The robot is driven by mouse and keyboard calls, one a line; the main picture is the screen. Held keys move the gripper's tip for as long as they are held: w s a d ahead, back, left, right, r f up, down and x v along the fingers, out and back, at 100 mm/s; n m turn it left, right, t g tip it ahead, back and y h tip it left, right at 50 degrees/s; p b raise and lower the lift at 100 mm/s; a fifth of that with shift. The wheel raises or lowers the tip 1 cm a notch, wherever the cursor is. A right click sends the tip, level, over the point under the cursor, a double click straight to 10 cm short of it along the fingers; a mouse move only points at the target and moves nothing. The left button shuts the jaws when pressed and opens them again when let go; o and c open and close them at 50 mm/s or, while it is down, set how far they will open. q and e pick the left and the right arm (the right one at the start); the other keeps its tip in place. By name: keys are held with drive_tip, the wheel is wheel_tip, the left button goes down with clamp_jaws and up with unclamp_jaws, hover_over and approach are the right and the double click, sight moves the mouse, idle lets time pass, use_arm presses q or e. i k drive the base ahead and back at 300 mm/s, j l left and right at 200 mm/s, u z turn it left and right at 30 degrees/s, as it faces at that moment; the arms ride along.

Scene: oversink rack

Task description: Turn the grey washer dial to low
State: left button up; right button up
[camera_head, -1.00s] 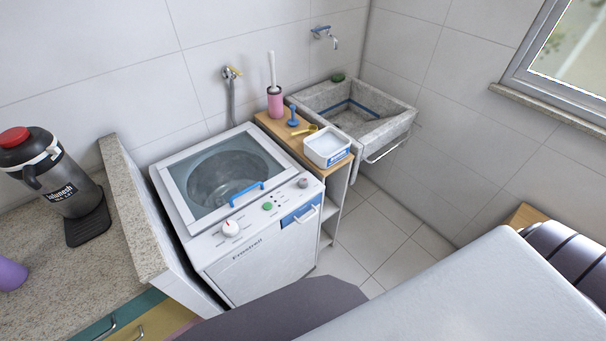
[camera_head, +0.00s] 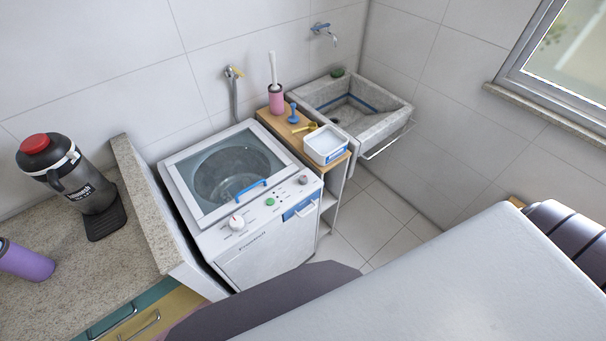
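The white washer (camera_head: 243,258) stands against the back wall with its glass lid (camera_head: 227,175) closed. On its sloped front panel, a small grey dial (camera_head: 303,180) sits at the right end. The panel also has a larger white dial with a red mark (camera_head: 236,222) at the left and a green button (camera_head: 270,202) between them. The grey dial's pointer setting is too small to read. Neither of my grippers is in view. Parts of my own body cover the lower right, and nothing visible touches the dial.
A stone counter (camera_head: 60,250) with a black jug (camera_head: 75,175) and a purple cup (camera_head: 24,262) is on the left. Right of the washer, a narrow wooden-topped shelf (camera_head: 270,120) holds a white tub (camera_head: 325,146). Beyond is a stone sink (camera_head: 392,122). Tiled floor (camera_head: 375,218) shows clear.

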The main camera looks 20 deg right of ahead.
sight(302, 179)
drive_tip(key=k+z, duration=0.1)
drive_tip(key=z, duration=0.35)
drive_tip(key=l+z, duration=0.15)
drive_tip(key=z, duration=0.35)
drive_tip(key=k+l+z, duration=0.1)
drive_tip(key=z, duration=0.35)
drive_tip(key=l+z, duration=0.2)
drive_tip(key=z, duration=0.25)
